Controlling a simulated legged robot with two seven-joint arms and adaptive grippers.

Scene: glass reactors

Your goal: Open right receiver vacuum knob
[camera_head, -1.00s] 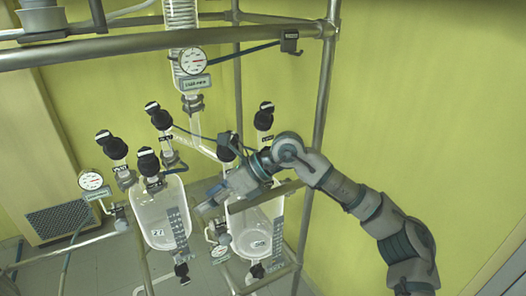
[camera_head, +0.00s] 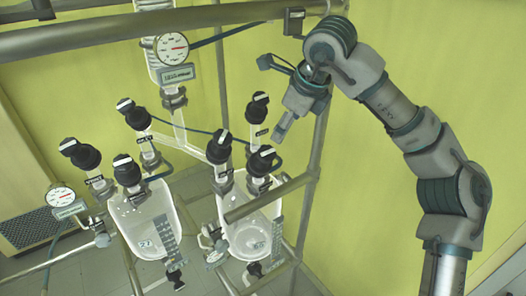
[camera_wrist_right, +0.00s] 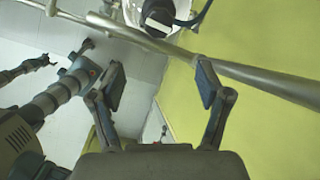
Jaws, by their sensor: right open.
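The right receiver (camera_head: 250,228) is a clear glass vessel with three black knobs with white stripes on top. They are a left knob (camera_head: 219,148), a back knob (camera_head: 259,108) and a front right knob (camera_head: 264,161). Their small labels are too blurred to read, so I cannot tell which is the vacuum knob. My right gripper (camera_head: 274,98) is open and empty, above and to the right of these knobs. In the right wrist view its two fingers (camera_wrist_right: 160,82) are spread, and a black knob with a white stripe (camera_wrist_right: 159,14) lies beyond them at the top.
The left receiver (camera_head: 147,225) has its own black knobs (camera_head: 126,170). A horizontal metal rail (camera_head: 270,197) crosses in front of the right receiver. A frame post (camera_head: 318,150) stands behind my right gripper. A round gauge (camera_head: 172,47) hangs above. The yellow wall at right is clear.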

